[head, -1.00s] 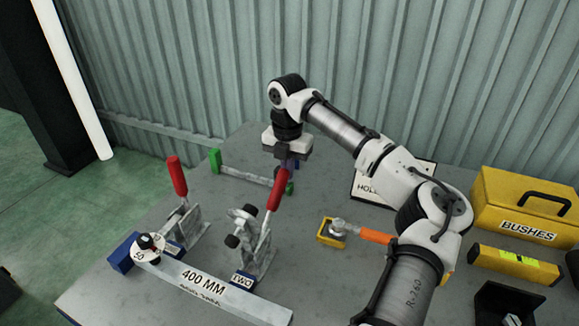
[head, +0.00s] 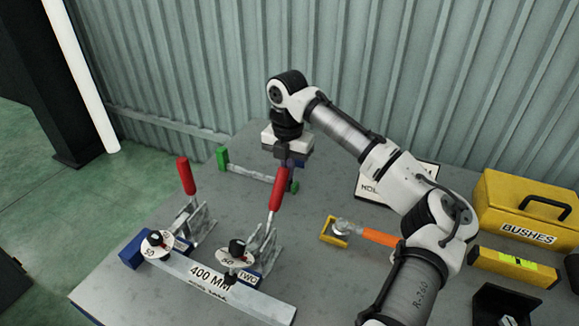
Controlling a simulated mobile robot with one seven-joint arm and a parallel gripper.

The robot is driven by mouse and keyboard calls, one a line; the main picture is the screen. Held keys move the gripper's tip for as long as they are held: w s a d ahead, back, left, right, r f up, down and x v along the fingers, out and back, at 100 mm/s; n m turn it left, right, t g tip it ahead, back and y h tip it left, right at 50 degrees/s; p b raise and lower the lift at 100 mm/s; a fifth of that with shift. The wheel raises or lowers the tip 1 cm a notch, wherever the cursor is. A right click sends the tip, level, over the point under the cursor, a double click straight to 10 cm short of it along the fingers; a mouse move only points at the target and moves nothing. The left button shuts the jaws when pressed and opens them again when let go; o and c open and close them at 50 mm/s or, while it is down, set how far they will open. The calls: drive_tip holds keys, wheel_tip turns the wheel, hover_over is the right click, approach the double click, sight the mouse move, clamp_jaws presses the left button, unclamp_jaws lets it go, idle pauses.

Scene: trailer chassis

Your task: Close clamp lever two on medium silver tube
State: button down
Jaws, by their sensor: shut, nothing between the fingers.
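The silver tube (head: 188,267) marked 400 MM lies along the front left of the bench.
Another clamp with a red lever (head: 186,175) and a dial (head: 158,243) holds the tube's left part. A green-ended bar (head: 250,174) lies behind. An orange-handled tool (head: 378,237), a yellow BUSHES box (head: 528,207) and a yellow level (head: 512,266) are at right.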

sight(282, 169)
idle(0.3)
drive_tip(key=shift+s+a+r+p, duration=0.25)
drive_tip(key=shift+s+r+p, duration=0.2)
drive_tip(key=shift+s, duration=0.15)
drive_tip(key=shift+s+a+r+p, duration=0.2)
drive_tip(key=shift+s+r+p, duration=0.25)
drive_tip(key=shift+s, duration=0.1)
drive_tip(key=shift+s+a+r, duration=0.1)
drive_tip(key=shift+s+r, duration=0.05)
drive_tip(key=shift+s, duration=0.2)
drive_tip(key=shift+s+a+r+p, duration=0.35)
drive_tip(key=shift+s+p, duration=0.15)
drive_tip(key=shift+s, duration=0.1)
drive_tip(key=shift+s+a+r+p, duration=0.15)
drive_tip(key=shift+s+p, duration=0.05)
drive_tip(key=shift+s, duration=0.25)
drive_tip(key=shift+s+a+r+p, duration=0.1)
drive_tip(key=shift+s+r+p, duration=0.1)
drive_tip(key=shift+s, duration=0.3)
drive_tip(key=shift+s+a, duration=0.1)
